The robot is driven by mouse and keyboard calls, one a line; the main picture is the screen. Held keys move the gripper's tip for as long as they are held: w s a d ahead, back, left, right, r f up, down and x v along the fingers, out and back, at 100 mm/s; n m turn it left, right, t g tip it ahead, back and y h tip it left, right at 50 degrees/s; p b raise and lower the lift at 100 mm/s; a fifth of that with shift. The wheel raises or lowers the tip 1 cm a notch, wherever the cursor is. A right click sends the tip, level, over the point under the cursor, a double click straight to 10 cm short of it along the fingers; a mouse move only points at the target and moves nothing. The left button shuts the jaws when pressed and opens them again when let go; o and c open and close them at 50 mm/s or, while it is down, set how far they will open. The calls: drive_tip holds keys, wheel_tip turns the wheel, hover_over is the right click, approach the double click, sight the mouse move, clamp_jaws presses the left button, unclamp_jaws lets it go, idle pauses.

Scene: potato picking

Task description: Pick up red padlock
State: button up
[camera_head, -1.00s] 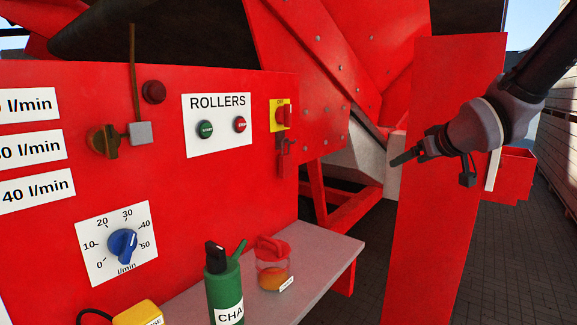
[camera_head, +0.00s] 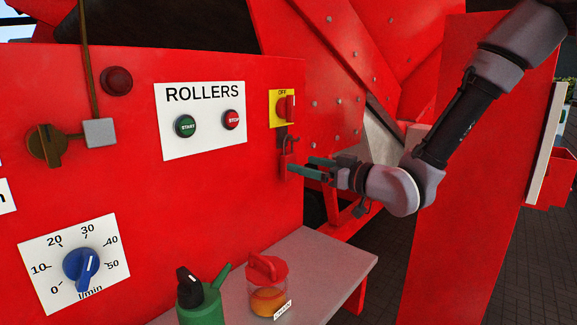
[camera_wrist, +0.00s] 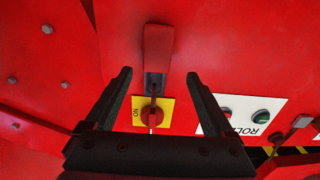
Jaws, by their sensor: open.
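The red padlock (camera_head: 285,165) hangs by its shackle below the red rotary switch (camera_head: 285,107) on its yellow plate, at the right edge of the red control panel. My gripper (camera_head: 300,165) is open just to the right of the padlock in the head view, with its fingers pointing at it. In the wrist view, which is upside down, the padlock body (camera_wrist: 158,48) shows between and beyond the open fingertips (camera_wrist: 158,75). Nothing is held. Whether a fingertip touches the padlock cannot be told.
The panel carries a ROLLERS plate (camera_head: 201,120) with green and red buttons and a blue dial (camera_head: 80,267). A red post (camera_head: 455,200) stands behind my arm.

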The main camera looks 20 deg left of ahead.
sight(291, 161)
drive_tip(key=shift+w+f+x, duration=0.15)
drive_tip(key=shift+f+x, duration=0.05)
drive_tip(key=shift+x, duration=1.15)
drive_tip(key=shift+w+f+x, duration=0.1)
drive_tip(key=shift+f+x, duration=0.1)
drive_tip(key=shift+x, duration=1.15)
drive_tip(key=shift+d, duration=0.1)
clamp_jaws()
drive_tip(key=shift+r, duration=0.2)
